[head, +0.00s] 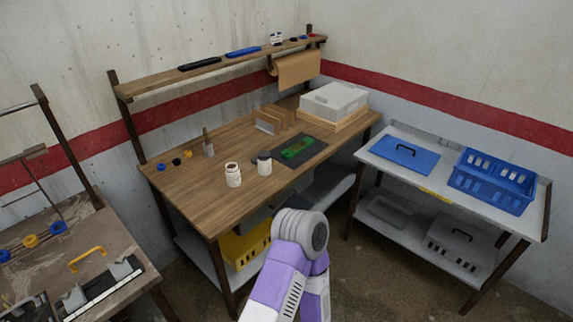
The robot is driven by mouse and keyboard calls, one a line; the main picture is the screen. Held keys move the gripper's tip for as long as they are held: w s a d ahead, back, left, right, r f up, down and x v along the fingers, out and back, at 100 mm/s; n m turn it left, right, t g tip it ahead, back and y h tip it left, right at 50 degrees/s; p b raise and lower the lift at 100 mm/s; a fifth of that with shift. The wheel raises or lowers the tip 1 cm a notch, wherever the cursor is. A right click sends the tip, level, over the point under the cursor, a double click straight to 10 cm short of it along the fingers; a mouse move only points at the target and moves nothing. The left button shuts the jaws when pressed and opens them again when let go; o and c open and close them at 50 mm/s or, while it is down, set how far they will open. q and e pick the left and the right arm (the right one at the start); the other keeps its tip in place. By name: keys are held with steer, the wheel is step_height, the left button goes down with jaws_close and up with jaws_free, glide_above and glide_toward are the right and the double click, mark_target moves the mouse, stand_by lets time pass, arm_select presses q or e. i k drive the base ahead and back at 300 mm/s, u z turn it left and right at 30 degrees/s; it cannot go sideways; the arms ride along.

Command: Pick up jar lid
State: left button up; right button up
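Two small white jars stand upright on the wooden workbench (200,205). The right jar (264,168) has a dark top that looks like a lid (264,155). The left jar (233,179) has a pale top, and I cannot tell whether it is open or covered. I see no loose lid that I can clearly make out. One of my arms, purple and white with a grey joint, rises at the bottom centre in front of the bench. Neither gripper shows in the view.
A green board on a dark mat (316,146) lies right of the jars. A brush-like tool (208,148) and small coloured spools (176,162) are at the left. A grey bin (334,100) stands at the back. A blue crate (492,180) sits on the right-hand table.

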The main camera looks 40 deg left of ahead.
mark_target(232, 171)
steer(key=z, duration=0.1)
steer(key=i, duration=1.45)
steer(key=u, duration=0.8)
steer(key=i, duration=1.4)
steer(key=u, duration=1.25)
